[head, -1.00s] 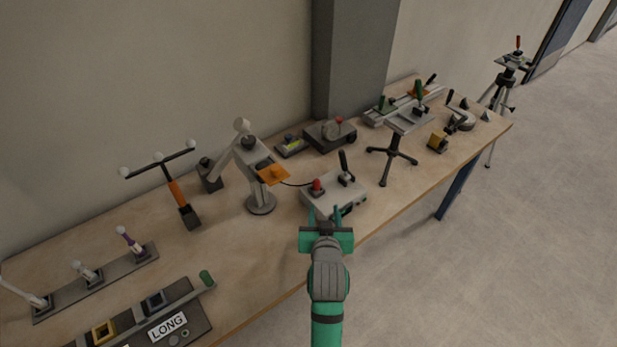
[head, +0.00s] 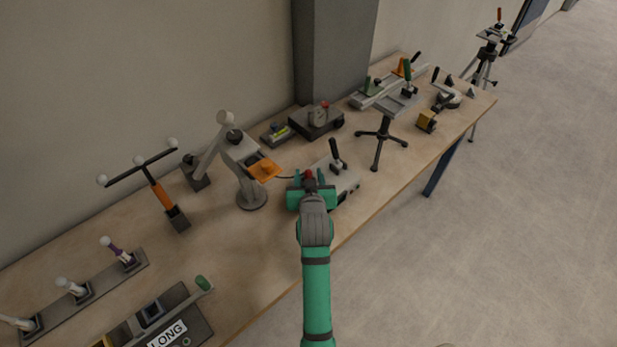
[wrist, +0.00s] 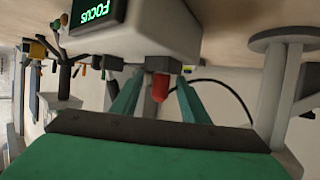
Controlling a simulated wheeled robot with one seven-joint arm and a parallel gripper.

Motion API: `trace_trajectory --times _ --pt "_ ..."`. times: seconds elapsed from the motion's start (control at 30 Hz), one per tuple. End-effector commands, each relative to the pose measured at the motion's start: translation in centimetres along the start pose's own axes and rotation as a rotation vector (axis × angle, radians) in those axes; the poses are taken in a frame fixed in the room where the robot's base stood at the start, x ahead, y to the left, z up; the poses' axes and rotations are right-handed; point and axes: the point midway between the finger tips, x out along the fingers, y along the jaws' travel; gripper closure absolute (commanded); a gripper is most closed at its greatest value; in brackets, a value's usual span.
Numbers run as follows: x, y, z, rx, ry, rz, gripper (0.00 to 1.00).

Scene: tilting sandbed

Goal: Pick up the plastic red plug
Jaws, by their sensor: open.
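The red plug (head: 308,174) stands on the grey box (head: 347,182) and is partly hidden by my gripper in the head view. In the wrist view the red plug (wrist: 160,86) shows upside down under the box (wrist: 165,28), which carries a display reading FOCUS. My gripper (head: 308,179) is at the box's near left side. In the wrist view its two green fingers (wrist: 157,97) are apart, one on each side of the plug with gaps. It holds nothing.
A black lever (head: 336,152) rises from the box behind the plug. A grey stand with an orange plate (head: 264,170) is close on the left, and a dark cable runs near the box. A black tripod stand (head: 379,137) is on the right.

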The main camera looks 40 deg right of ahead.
Motion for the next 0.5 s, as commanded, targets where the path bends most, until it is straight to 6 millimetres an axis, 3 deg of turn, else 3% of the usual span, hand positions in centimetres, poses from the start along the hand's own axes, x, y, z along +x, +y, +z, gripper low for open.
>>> trace_trajectory --times 0.23,0.5 --pt "3.4 0.0 -0.3 -0.001 0.000 -0.002 0.59" --pt "3.9 -0.1 -0.2 -0.001 -0.001 -0.002 0.59"
